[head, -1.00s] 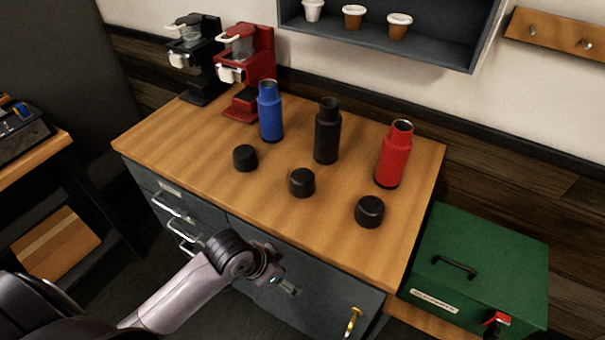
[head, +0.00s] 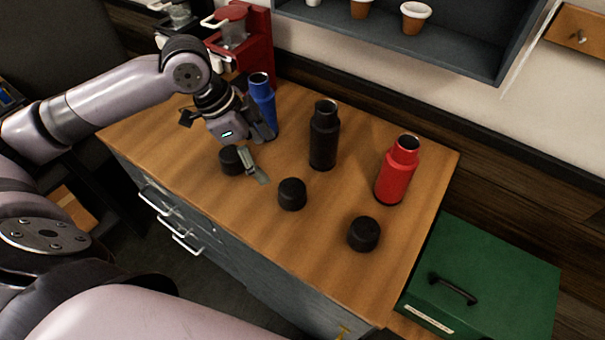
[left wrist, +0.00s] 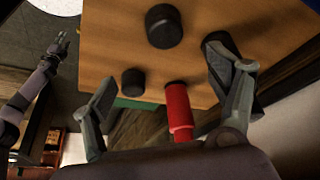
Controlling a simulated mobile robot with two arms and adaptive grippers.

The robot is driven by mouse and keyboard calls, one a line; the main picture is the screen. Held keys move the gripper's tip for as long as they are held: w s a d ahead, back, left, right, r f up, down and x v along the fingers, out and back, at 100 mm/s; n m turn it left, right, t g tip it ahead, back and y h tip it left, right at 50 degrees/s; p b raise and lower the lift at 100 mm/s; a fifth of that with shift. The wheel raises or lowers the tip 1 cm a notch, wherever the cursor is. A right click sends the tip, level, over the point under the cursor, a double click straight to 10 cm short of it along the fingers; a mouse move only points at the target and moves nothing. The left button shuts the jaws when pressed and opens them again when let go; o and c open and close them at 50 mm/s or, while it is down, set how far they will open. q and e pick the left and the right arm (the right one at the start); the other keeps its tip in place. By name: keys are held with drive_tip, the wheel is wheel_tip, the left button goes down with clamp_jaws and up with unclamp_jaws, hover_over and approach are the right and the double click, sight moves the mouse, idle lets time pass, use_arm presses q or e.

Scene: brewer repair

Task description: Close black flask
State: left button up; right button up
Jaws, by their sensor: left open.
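The black flask (head: 324,137) stands upright and uncapped in the middle of the wooden counter, between the blue and red flasks. A black cap (head: 292,194) lies in front of it; what looks like this cap also shows in the left wrist view (left wrist: 164,26). My left gripper (head: 262,156) is open and empty above the counter, left of the black flask, near the left cap and blue flask. In the left wrist view, a dark cylinder, likely the black flask, is partly hidden behind one finger. My right gripper (left wrist: 60,44) is small at the left there; its jaws are unclear.
The blue flask (head: 262,98) is close to my left gripper. The red flask (head: 397,170) stands at the right. Other black caps lie at left (head: 231,160) and right (head: 364,233). A red brewer (head: 258,45) stands behind; a green box (head: 490,280) is beside the counter.

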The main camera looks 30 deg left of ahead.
use_arm(q)
drive_tip(key=r, duration=0.1)
drive_tip(key=p, duration=0.2)
hover_over(292, 189)
drive_tip(key=s+a, duration=0.1)
drive_tip(key=a, duration=0.1)
wheel_tip(292, 189, down, 10)
drive_tip(key=shift+s+d+r, duration=0.1)
drive_tip(key=shift+d+r, duration=0.05)
drive_tip(key=shift+r, duration=0.05)
drive_tip(key=shift+d+f, duration=0.15)
drive_tip(key=shift+f, duration=0.4)
use_arm(e)
wheel_tip(292, 189, up, 2)
drive_tip(key=shift+s+r, duration=0.1)
drive_tip(key=shift+s, duration=0.05)
drive_tip(key=shift+s, duration=0.1)
